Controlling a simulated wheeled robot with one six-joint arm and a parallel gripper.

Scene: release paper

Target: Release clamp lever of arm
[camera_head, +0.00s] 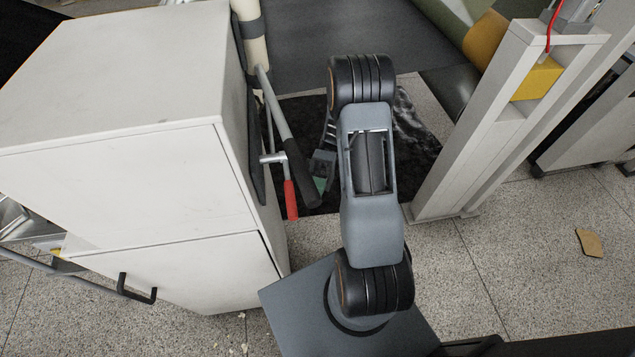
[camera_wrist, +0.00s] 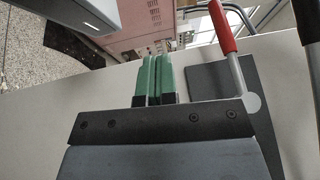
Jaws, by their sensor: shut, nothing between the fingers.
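The clamp lever has a red handle (camera_head: 290,199) and a metal shaft, and it stands at the right side of the white cabinet. In the wrist view the red handle (camera_wrist: 222,28) is at the upper right, with its shaft running down to a round pivot by a dark plate (camera_wrist: 215,82). My gripper (camera_head: 320,185) is right of the red handle in the head view, partly hidden by my arm. In the wrist view my gripper's green fingers (camera_wrist: 154,78) are together and empty. They are left of the lever and look apart from it.
A grey bar with a black grip (camera_head: 299,172) crosses close beside the lever and my gripper. The white cabinet (camera_head: 120,70) fills the left. A pale upright frame (camera_head: 465,150) stands to the right. Speckled floor (camera_head: 510,265) is open at lower right.

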